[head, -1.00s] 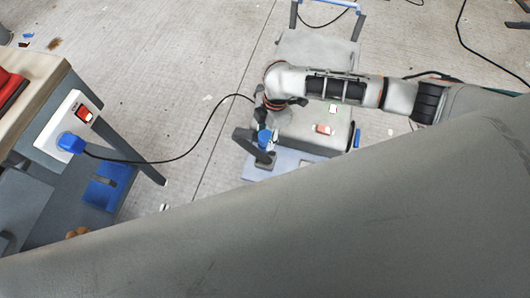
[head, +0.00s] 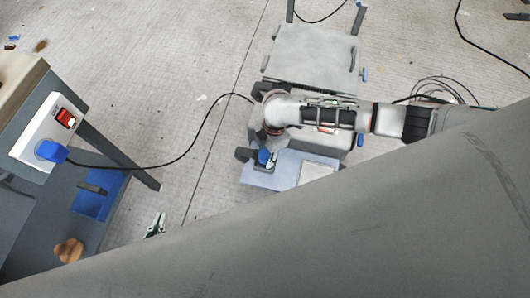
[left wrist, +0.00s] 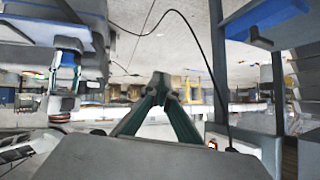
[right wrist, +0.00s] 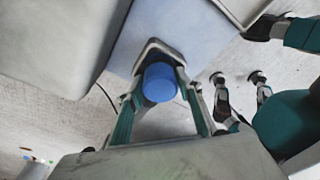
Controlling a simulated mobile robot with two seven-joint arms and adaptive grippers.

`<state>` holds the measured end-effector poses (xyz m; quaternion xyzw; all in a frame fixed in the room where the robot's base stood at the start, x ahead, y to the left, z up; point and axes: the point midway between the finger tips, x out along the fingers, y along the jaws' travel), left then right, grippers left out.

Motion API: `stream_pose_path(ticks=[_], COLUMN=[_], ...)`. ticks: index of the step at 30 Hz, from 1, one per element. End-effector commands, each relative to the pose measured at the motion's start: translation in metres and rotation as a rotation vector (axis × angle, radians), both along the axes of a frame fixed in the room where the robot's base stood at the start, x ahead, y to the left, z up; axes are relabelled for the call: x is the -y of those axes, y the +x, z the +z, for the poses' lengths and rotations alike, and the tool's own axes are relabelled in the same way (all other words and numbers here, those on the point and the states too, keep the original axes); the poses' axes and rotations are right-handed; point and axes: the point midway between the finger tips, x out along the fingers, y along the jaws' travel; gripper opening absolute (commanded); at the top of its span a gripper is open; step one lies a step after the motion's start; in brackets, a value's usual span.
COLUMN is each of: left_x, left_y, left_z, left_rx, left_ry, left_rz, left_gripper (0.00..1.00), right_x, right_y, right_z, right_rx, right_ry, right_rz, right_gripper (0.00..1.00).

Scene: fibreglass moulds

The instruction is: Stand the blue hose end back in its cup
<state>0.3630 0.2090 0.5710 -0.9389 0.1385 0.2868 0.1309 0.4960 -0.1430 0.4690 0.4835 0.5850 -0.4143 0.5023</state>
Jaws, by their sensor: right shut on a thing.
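My right gripper (head: 265,158) is shut on the blue hose end (right wrist: 160,82), with one finger on each side in the right wrist view. The hose end also shows as a small blue piece in the head view (head: 264,156). It is above or at a pale blue board (right wrist: 160,25), and I cannot tell whether it touches anything below. I cannot make out the cup clearly; dark parts around the fingertips may hide it. My left gripper (head: 155,225) is empty, its fingertips meeting in the left wrist view (left wrist: 160,82).
A white switch box (head: 36,145) with a blue plug (head: 51,151) is on the bench at left. Its black cable (head: 190,145) runs towards the right gripper's area. A grey cart (head: 312,50) stands behind. Open floor (head: 190,70) lies between.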

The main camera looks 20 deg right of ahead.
Motion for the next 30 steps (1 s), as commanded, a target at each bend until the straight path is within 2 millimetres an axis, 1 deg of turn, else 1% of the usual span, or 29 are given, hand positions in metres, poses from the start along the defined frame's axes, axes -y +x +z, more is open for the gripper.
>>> stream_pose_path(ticks=[1, 3, 8, 9, 10, 11, 20, 23, 26, 29, 30], left_x=[0.000, 0.000, -0.001, -0.001, -0.001, -0.001, -0.003, -0.003, -0.002, -0.003, -0.004], left_y=[0.004, 0.005, 0.003, 0.002, 0.002, 0.001, -0.002, -0.001, 0.002, 0.004, 0.003], left_z=[0.004, 0.004, 0.000, 0.000, -0.001, -0.001, -0.003, -0.002, 0.006, 0.011, 0.011], left_rx=[0.009, 0.012, 0.004, 0.003, 0.002, 0.000, -0.007, -0.005, 0.004, 0.008, 0.005], left_ry=[0.001, 0.002, 0.003, 0.003, 0.004, 0.004, 0.005, 0.002, 0.001, 0.002, 0.005], left_rz=[-0.001, -0.002, -0.003, -0.003, -0.003, -0.003, 0.003, 0.007, 0.010, 0.013, 0.015], left_gripper=[0.00, 0.00, 0.00, 0.00, 0.00, 0.00, 0.00, 0.00, 0.00, 0.00, 0.00], right_x=[0.000, 0.000, 0.000, 0.000, 0.000, 0.000, 0.000, 0.000, 0.003, 0.005, 0.006], right_y=[0.002, 0.002, 0.001, 0.001, 0.001, 0.001, 0.001, 0.002, 0.004, 0.005, 0.006], right_z=[0.003, 0.003, -0.001, -0.002, -0.001, -0.001, -0.001, 0.004, 0.017, 0.037, 0.046], right_rx=[0.003, 0.003, 0.002, 0.002, 0.002, 0.002, 0.002, 0.004, 0.009, 0.012, 0.014], right_ry=[0.001, 0.001, -0.001, -0.001, -0.001, -0.001, -0.001, 0.000, -0.001, -0.001, 0.000], right_rz=[0.001, 0.001, 0.000, 0.000, 0.000, 0.000, 0.000, 0.000, 0.002, 0.000, 0.001], right_gripper=[0.18, 0.18, 0.18, 0.40, 0.48, 0.52, 0.52, 0.52, 0.52, 0.52, 0.52])
